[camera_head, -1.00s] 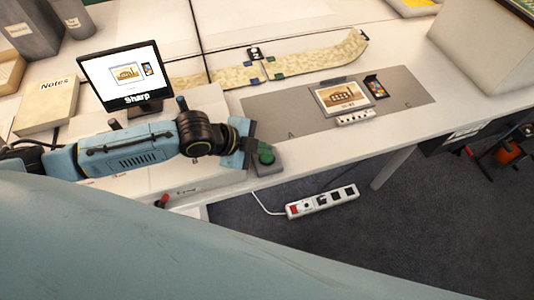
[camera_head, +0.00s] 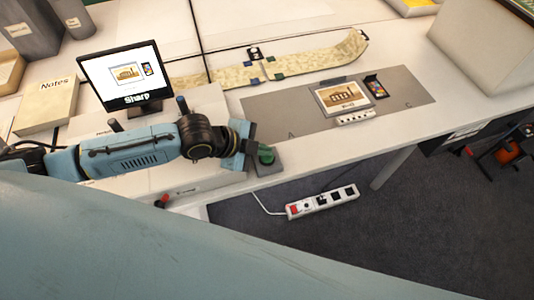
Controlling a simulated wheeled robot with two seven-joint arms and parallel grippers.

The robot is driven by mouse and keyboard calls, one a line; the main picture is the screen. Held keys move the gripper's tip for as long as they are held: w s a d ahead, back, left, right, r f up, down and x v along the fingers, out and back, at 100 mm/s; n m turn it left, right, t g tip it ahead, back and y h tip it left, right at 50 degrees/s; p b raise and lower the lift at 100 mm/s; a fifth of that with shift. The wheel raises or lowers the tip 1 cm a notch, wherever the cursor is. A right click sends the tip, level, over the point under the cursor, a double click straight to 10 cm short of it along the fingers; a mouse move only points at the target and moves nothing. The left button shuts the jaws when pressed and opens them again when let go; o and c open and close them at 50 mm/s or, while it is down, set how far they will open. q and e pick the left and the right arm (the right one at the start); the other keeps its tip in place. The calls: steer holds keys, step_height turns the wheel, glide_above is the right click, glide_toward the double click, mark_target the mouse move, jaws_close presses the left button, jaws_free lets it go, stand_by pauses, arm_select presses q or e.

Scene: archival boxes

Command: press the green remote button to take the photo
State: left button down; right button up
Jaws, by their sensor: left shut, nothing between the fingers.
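The green remote button (camera_head: 265,154) sits on a small grey base (camera_head: 268,168) at the front edge of the table. My left gripper (camera_head: 250,146) is shut and empty, right beside the button on its left, and it hides part of the button's left side. Whether it touches the button cannot be told. The monitor (camera_head: 120,78) shows a picture of a framed photograph and a colour card, with the word "Sharp" below. The photograph (camera_head: 342,97) lies on a grey mat (camera_head: 285,117) with the colour card (camera_head: 376,87) next to it. My right gripper does not show.
A box marked "Notes" (camera_head: 47,104) stands at the left. A long pale strip (camera_head: 315,56) lies behind the mat. A white power strip (camera_head: 322,201) is on the dark floor below the table edge. A large pale box (camera_head: 485,50) stands at the right.

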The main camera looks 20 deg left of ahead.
arm_select(q)
steer(key=shift+f, duration=0.4)
stand_by(0.4)
steer(key=shift+s+f+b, duration=0.35)
steer(key=shift+s+f, duration=0.05)
steer(key=shift+f, duration=0.2)
stand_by(0.4)
steer(key=shift+w+r+p, duration=0.25)
steer(key=shift+r+p, duration=0.45)
steer(key=shift+p, duration=0.2)
steer(key=shift+r, duration=0.2)
steer(key=shift+w+r, duration=0.1)
steer(key=shift+r, duration=0.05)
step_height(320, 180, up, 5)
steer(key=p, duration=0.5)
